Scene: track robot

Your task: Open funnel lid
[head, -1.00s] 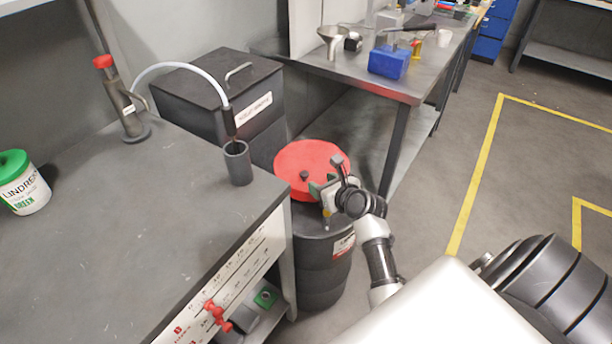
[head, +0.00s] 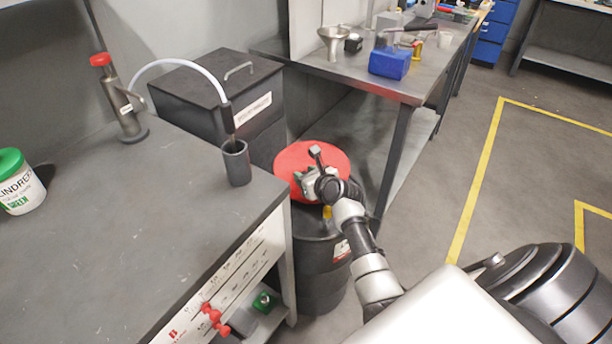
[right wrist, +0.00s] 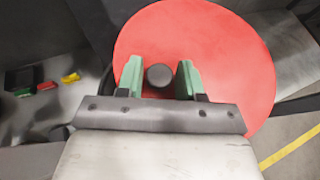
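The red round funnel lid (head: 335,158) lies flat and closed on top of a black drum (head: 318,262) in the head view. It fills much of the right wrist view (right wrist: 222,62). Its dark round knob (right wrist: 159,76) sits between the two green fingers of my right gripper (right wrist: 160,80). The fingers are open, with a gap on each side of the knob. In the head view my right gripper (head: 303,182) is over the lid and hides the knob. My left gripper is not in view.
A grey workbench (head: 110,220) with a cup (head: 236,163) stands left of the drum. A dark lidded bin (head: 225,90) is behind it. A metal table (head: 345,72) with a blue box (head: 389,62) is at the back right. Floor on the right is clear.

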